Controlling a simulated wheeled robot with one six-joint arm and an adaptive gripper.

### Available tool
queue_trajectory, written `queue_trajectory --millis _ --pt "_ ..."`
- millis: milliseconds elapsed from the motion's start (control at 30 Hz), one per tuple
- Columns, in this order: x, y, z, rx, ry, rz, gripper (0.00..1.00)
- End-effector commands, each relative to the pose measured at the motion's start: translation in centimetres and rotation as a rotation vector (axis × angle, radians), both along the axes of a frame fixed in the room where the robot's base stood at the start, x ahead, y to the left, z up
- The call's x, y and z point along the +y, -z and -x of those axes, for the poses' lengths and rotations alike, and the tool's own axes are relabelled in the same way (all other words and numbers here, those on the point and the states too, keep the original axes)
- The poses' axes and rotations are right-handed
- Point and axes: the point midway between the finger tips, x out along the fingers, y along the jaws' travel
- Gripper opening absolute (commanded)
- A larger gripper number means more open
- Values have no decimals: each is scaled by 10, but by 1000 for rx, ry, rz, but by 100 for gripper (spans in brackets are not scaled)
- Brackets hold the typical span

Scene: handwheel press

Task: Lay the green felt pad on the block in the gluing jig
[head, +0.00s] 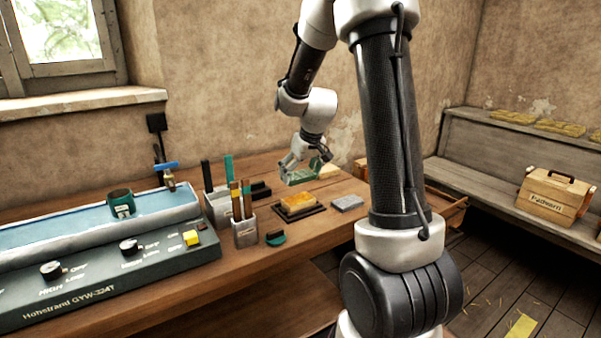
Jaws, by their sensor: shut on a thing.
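My gripper (303,164) points down over the back right part of the workbench. It is shut on the green felt pad (302,177), which looks flat and roughly level above the bench. The gluing jig (318,209) is a dark low base on the bench, below and in front of my gripper. A block (297,201) with an orange-yellow top sits in it. The pad appears apart from the block, behind and above it in the picture. The fingers hide part of the pad.

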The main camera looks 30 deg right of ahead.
Motion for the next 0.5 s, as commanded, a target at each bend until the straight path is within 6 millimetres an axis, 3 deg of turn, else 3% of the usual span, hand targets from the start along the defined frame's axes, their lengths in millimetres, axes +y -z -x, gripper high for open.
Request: queue_trajectory --millis 500 --pt "0 41 1 4 2 -2 68"
